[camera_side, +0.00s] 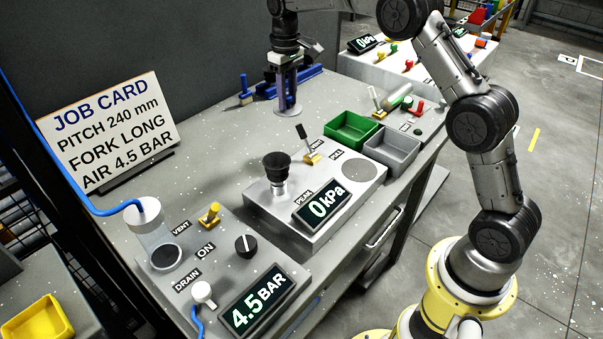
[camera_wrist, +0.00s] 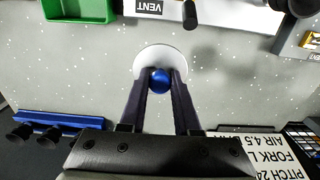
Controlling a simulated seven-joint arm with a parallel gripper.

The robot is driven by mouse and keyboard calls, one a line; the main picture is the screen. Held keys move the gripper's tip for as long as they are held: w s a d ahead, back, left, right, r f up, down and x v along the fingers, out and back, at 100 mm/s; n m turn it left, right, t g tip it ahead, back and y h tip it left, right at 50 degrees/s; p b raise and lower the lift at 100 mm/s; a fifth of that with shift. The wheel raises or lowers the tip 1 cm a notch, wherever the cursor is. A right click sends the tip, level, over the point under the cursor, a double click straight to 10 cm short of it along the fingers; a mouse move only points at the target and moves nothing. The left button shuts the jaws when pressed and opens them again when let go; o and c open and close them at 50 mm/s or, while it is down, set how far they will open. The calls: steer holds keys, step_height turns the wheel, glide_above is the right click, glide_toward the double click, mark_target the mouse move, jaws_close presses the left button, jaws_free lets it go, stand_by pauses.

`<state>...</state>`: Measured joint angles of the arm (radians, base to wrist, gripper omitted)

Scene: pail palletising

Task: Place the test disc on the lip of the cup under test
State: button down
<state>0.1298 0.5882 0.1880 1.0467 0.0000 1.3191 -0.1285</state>
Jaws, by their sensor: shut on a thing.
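The test disc is a pale round plate (camera_side: 288,110) with a blue knob, clear in the wrist view (camera_wrist: 160,80). My gripper (camera_side: 287,95) is shut on the knob, one finger each side (camera_wrist: 160,76). The disc hangs level below the fingers over the back of the bench; I cannot tell its exact height. The cup under test is a black cup (camera_side: 277,162), mouth up, on a metal stem on the grey test unit (camera_side: 262,212). The disc is behind the cup and apart from it. A dark round shape at the top right of the wrist view (camera_wrist: 300,6) looks like this cup.
A blue rack (camera_side: 310,76) is behind my gripper. Green (camera_side: 351,142) and grey (camera_side: 392,160) bins stand right of the test unit. Its VENT lever (camera_side: 303,138) sticks up near the cup. A job card (camera_side: 108,128) stands at left. Bare bench lies between rack and unit.

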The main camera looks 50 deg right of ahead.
glide_above(291, 151)
step_height(291, 151, down, 7)
steer(key=shift+a+f, duration=0.1)
steer(key=shift+f, duration=2.8)
steer(key=shift+f, duration=0.1)
steer(key=c, duration=0.6)
jaws_free()
